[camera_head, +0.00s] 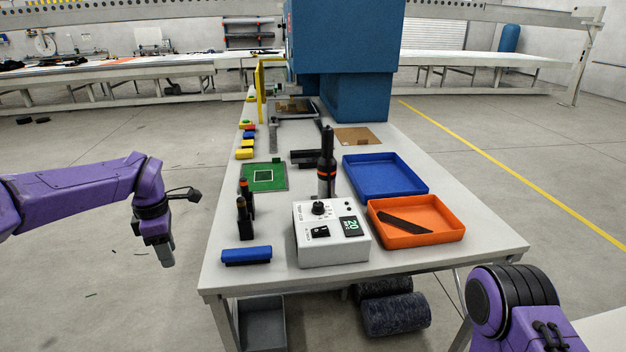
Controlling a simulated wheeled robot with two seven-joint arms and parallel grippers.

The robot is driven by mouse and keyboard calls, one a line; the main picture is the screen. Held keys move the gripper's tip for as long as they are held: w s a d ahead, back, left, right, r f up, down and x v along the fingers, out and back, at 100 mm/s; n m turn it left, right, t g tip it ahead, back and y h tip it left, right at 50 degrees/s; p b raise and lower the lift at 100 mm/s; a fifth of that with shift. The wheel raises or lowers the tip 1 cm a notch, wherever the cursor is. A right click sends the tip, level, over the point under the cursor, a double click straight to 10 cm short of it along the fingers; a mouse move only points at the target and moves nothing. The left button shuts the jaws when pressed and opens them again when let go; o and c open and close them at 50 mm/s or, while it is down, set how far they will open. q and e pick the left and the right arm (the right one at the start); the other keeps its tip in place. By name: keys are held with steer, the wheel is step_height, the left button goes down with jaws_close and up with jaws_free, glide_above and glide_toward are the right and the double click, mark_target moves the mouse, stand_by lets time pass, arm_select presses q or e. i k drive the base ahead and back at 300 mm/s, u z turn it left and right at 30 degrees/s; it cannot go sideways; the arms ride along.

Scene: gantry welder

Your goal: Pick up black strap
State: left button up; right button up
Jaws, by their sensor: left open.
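A long, thin black strap (404,222) lies slanted inside the orange tray (440,237) at the right front of the grey table. My left gripper (164,255) hangs pointing down over the floor, left of the table. It is open, and I see nothing between its fingers. It is well apart from the strap, with much of the table between them. Part of my right arm shows at the lower right, but its gripper is out of view.
On the grey table (300,279), a white control box (333,249) stands left of the orange tray, with a blue tray (384,187) behind it. A tall black tool (327,165), a green board (263,177) and a blue block (246,256) stand nearby.

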mark_target(295, 162)
steer(key=k, duration=0.85)
steer(key=u, duration=1.1)
steer(key=i, duration=1.35)
steer(key=u, duration=0.7)
steer(key=i, duration=2.8)
steer(key=z, duration=1.4)
steer(key=i, duration=3.4)
steer(key=z, duration=0.05)
